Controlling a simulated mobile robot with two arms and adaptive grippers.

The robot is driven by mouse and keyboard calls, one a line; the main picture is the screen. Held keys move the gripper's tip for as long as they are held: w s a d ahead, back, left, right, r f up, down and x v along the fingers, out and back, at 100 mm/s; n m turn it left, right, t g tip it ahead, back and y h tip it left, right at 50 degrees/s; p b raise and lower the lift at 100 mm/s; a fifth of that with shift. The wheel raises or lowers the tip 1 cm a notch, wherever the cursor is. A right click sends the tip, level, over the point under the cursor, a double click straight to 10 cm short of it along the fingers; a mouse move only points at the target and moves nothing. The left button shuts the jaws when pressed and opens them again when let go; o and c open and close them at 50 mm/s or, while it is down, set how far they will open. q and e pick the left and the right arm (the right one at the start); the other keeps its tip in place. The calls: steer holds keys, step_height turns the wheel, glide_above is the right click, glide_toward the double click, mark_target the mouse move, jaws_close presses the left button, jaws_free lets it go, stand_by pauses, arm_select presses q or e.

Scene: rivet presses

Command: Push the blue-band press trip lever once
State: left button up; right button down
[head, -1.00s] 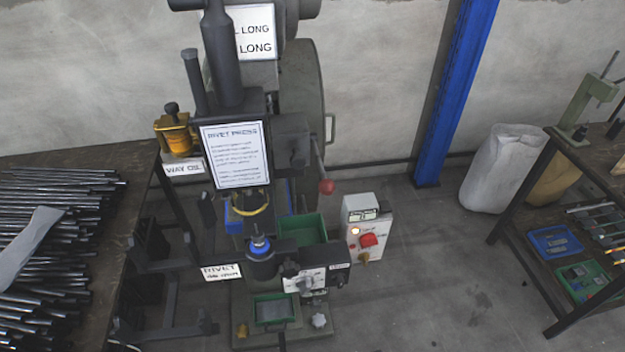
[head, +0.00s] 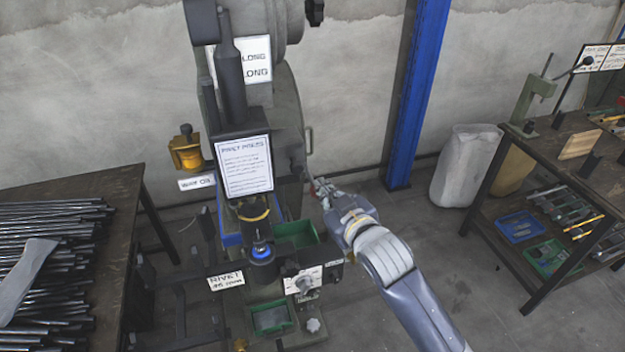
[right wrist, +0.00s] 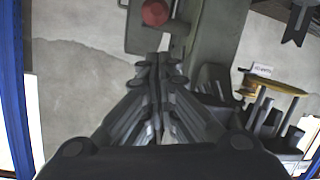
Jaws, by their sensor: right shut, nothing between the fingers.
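The trip lever's red ball (right wrist: 155,12) shows at the top of the right wrist view, just beyond the fingertips. In the head view my right gripper mostly hides the lever. My right gripper (head: 322,188) is at the press's right side, shut and empty; its closed fingers (right wrist: 160,62) point toward the ball. I cannot tell whether they touch it. My left gripper is not in view.
A bench with metal rods (head: 45,245) stands at left. A green bin (head: 296,234) sits on the press beside my right arm. A blue post (head: 414,100) and white sack (head: 462,165) stand behind. A workbench (head: 548,150) is at right. Open floor lies between.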

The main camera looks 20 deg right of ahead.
steer(key=shift+a+r, duration=0.2)
steer(key=shift+r, duration=0.95)
steer(key=shift+w, duration=0.1)
steer(key=p, duration=0.3)
glide_above(313, 190)
steer(key=w+a, duration=0.1)
steer(key=w, duration=0.1)
steer(key=f, duration=0.2)
steer(key=s+f, duration=0.1)
steer(key=d+f, duration=0.1)
steer(key=shift+s+f+p, duration=0.3)
steer(key=shift+s+f, duration=0.05)
steer(key=shift+s+d+f, duration=0.1)
steer(key=shift+s+f, duration=0.15)
